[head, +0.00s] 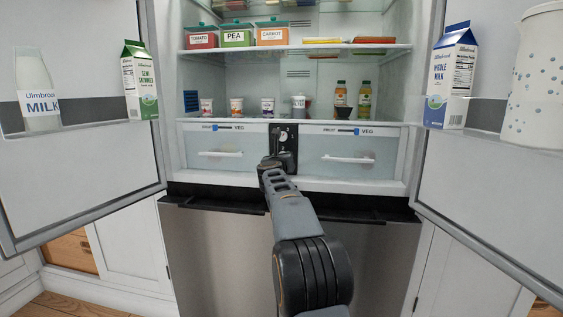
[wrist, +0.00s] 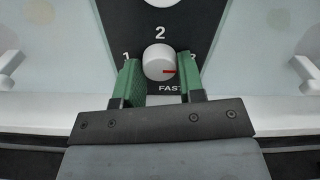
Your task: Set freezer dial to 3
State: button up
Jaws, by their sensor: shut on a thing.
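The freezer dial (wrist: 159,62) is a white round knob on a black panel, seen in the wrist view. Its red mark points right, towards the 3, which the right finger partly hides. The 1 is at its left, the 2 above it, and FAST below, partly covered. My gripper (wrist: 160,66) has its green fingers on both sides of the knob and is shut on it. In the head view my gripper (head: 275,163) is at the lower part of the black control panel (head: 284,132) and hides this dial.
Another white knob (wrist: 162,2) is cut off at the wrist view's top edge. Drawers with handles flank the panel, left (head: 220,154) and right (head: 348,159). Open fridge doors stand at left (head: 80,180) and right (head: 490,190), holding milk cartons. Shelves with food are above.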

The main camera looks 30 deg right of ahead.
dwell(0.4)
jog(key=o, duration=0.9)
jog(key=b+v, duration=0.1)
jog(key=v, duration=1.2)
jog(key=shift+s+a, duration=0.3)
